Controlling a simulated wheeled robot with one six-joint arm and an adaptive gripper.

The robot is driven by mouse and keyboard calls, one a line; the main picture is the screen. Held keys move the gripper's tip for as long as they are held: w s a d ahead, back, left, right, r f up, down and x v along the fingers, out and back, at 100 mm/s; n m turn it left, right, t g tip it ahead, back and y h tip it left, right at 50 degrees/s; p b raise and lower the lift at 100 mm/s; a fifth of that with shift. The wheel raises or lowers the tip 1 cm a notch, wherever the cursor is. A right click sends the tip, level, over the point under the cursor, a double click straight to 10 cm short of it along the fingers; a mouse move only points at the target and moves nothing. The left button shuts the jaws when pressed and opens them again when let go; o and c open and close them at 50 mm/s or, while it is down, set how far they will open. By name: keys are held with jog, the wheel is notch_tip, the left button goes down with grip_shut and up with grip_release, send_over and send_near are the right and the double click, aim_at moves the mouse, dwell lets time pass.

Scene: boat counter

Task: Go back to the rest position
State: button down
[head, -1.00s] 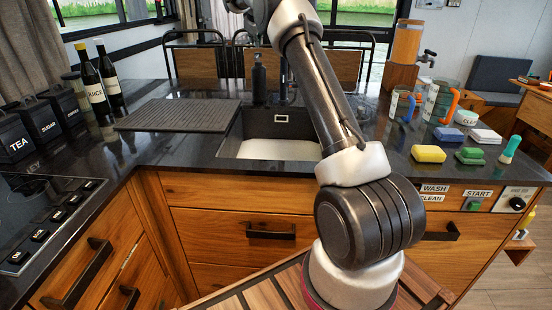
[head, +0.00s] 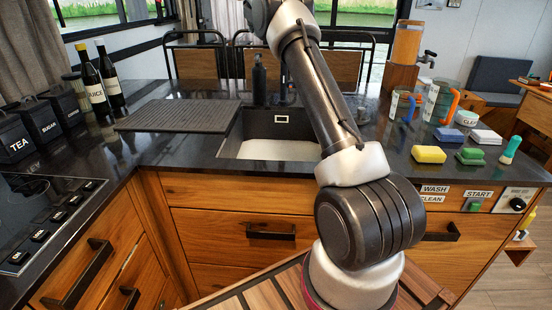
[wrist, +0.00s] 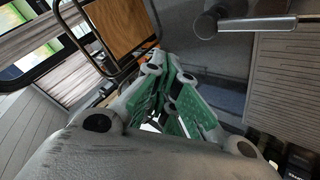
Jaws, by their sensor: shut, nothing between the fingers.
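My gripper (wrist: 165,95) shows in the wrist view with its green-padded fingers close together and nothing between them. It is above the sink area, with the faucet (wrist: 250,25) and the ribbed drain mat (wrist: 285,90) to its right in that view. In the head view my arm rises from the front edge of the counter and leaves the top of the picture, so the gripper is out of that view.
The sink (head: 268,149) lies behind my arm, with the drain mat (head: 178,115) to its left. Bottles (head: 97,78) and canisters (head: 16,133) stand at the left. Sponges (head: 428,154), mugs (head: 440,102) and a brush (head: 510,149) sit at the right.

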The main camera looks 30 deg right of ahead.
jog(key=s+a+r+m+g+y, duration=0.1)
jog(key=s+a+r, duration=0.15)
jog(key=s, duration=0.85)
jog(key=s+a+r, duration=0.2)
jog(key=s+a, duration=0.2)
jog(key=s, duration=0.6)
jog(key=s+a+r+m+g+y, duration=0.15)
jog(key=s+a, duration=0.25)
jog(key=s, duration=0.7)
jog(key=s+a+f, duration=0.1)
jog(key=s+f, duration=0.4)
jog(key=s, duration=0.6)
jog(key=s+a+f+m+g, duration=0.1)
jog(key=s+a+f, duration=0.1)
jog(key=s+f, duration=0.4)
jog(key=s+a+f+m+y, duration=0.1)
jog(key=s+f, duration=0.4)
jog(key=s, duration=1.1)
jog(key=shift+a+f+g, duration=0.35)
jog(key=shift+a+f, duration=0.05)
jog(key=shift+a, duration=0.3)
